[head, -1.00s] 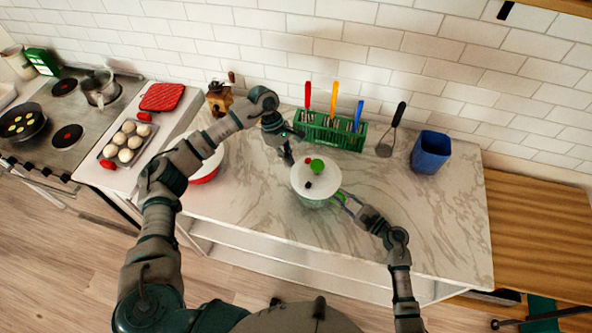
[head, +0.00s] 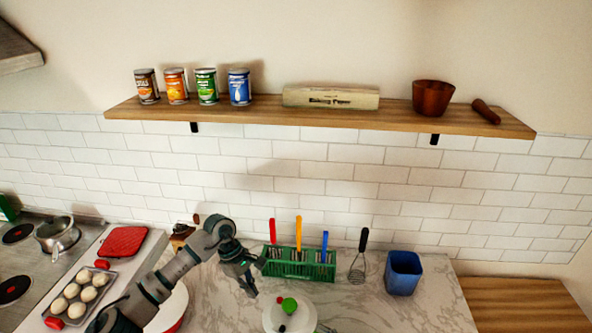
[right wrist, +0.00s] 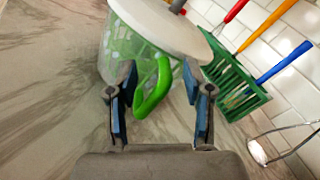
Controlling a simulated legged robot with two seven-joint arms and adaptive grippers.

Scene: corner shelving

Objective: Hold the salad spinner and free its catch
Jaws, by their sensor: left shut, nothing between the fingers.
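The salad spinner, with a white lid (head: 273,318) and a green knob (head: 289,305), stands on the marble counter, cut off by the bottom edge of the head view. A small red part (head: 280,299) shows beside the knob. In the right wrist view its pale green see-through bowl (right wrist: 122,45) and green loop handle (right wrist: 151,100) show. My left gripper (head: 252,291) is shut and empty, above the counter to the left of the lid and apart from it. My right gripper (right wrist: 158,82) is open, its fingers on either side of the handle, with gaps visible.
A green rack (head: 300,268) with coloured-handled utensils stands behind the spinner. A whisk (head: 358,262) and a blue container (head: 403,272) are to its right. A white-and-red bowl (head: 172,308) is at left. A wall shelf (head: 330,117) holds cans, baking paper and a brown bowl.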

